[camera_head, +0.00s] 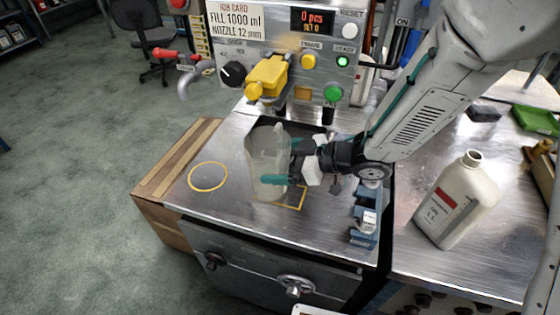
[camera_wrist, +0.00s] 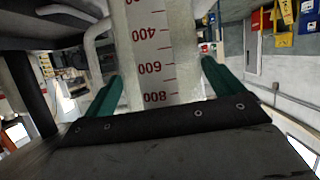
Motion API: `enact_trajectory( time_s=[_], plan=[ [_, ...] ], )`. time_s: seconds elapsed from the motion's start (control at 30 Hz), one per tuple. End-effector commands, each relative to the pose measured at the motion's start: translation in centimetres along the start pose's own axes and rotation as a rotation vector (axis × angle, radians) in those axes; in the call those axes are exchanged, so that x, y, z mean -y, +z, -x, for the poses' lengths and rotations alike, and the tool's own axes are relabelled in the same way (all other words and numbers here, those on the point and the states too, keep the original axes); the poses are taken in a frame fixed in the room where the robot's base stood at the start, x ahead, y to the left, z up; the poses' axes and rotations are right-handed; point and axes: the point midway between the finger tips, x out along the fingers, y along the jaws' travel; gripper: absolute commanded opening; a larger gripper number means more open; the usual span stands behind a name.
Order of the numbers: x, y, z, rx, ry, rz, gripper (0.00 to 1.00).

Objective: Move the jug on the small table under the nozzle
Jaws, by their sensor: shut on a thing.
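The clear measuring jug (camera_head: 266,160) is upright over the small metal table (camera_head: 215,210), near the filling machine's front. My gripper (camera_head: 282,164) reaches in from the right and is shut on the jug, with teal fingers on either side of it. In the wrist view the jug's wall (camera_wrist: 152,55) with red markings such as 400, 600 and 800 stands between the teal fingers (camera_wrist: 160,90). The nozzles (camera_head: 328,114) hang under the machine panel, behind the jug. I cannot tell whether the jug's base touches the table.
A yellow ring (camera_head: 208,176) marks the table left of the jug, and a yellow-outlined square (camera_head: 297,200) lies beside its base. A dark tray (camera_head: 300,132) lies under the machine. A white bottle (camera_head: 457,200) stands right. A blue clamp-like fixture (camera_head: 365,215) stands at the table's right edge.

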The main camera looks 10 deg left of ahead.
Motion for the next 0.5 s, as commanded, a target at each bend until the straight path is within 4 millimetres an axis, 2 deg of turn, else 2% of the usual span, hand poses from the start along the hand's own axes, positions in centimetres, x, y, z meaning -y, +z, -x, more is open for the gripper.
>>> enact_trajectory(
  time_s=[0.4,0.43,0.5],
  plan=[
    [-0.2,0.43,0.16,0.0,0.005,-0.001,0.68],
    [-0.18,0.42,0.15,0.0,0.005,-0.001,1.0],
    [-0.16,0.41,0.11,0.0,0.004,-0.001,1.0]
  ],
)
